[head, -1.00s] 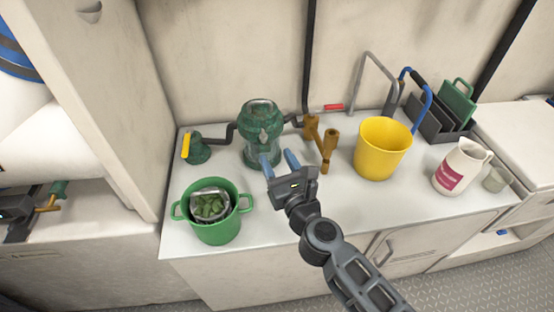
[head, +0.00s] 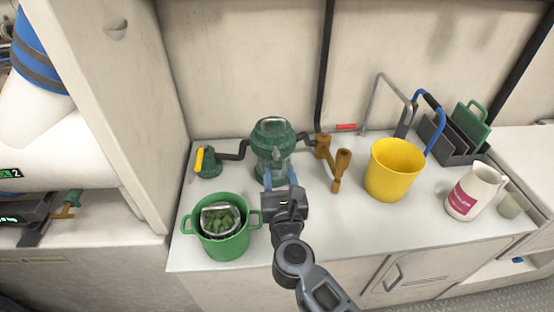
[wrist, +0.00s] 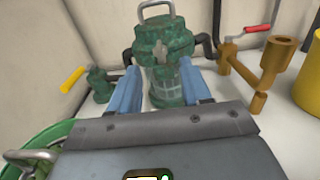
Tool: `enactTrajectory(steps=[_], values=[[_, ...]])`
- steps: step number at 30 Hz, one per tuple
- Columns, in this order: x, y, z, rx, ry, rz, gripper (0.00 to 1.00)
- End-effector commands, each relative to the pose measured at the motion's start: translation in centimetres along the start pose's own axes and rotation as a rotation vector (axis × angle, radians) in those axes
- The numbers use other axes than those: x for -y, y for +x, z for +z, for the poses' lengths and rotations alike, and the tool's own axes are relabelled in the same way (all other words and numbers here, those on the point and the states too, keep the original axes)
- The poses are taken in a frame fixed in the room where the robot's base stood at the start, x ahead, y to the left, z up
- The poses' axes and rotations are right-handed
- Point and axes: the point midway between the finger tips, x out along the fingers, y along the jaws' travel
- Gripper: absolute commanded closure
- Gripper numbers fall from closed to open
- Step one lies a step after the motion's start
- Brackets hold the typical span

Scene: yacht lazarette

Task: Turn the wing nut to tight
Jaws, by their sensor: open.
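The green sea strainer (head: 271,147) stands on the white counter against the back wall, with a wire handle on its lid. A small greyish wing-shaped piece, seemingly the wing nut (wrist: 160,52), shows on the front of its lid in the wrist view. My gripper (head: 279,178) is open and empty, in front of the strainer. In the wrist view its blue fingers (wrist: 159,76) point at the strainer, one to each side of its body and below the wing nut. They appear apart from the nut; contact with the body cannot be told.
A green pot (head: 220,243) holding a basket of green stuff stands close left of my gripper. A yellow-handled valve (head: 208,163) is left of the strainer. Brown pipework (head: 338,165) and a yellow bucket (head: 394,172) stand right. The counter front (head: 340,222) is clear.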

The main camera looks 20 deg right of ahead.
Motion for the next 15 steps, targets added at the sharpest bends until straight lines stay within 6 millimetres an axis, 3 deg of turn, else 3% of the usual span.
enactTrajectory(steps=[7,15], values=[[0.0,3.9,0.1,0.001,-0.001,0.000,0.52],[0.0,5.6,0.0,-0.001,0.000,0.002,0.52]])
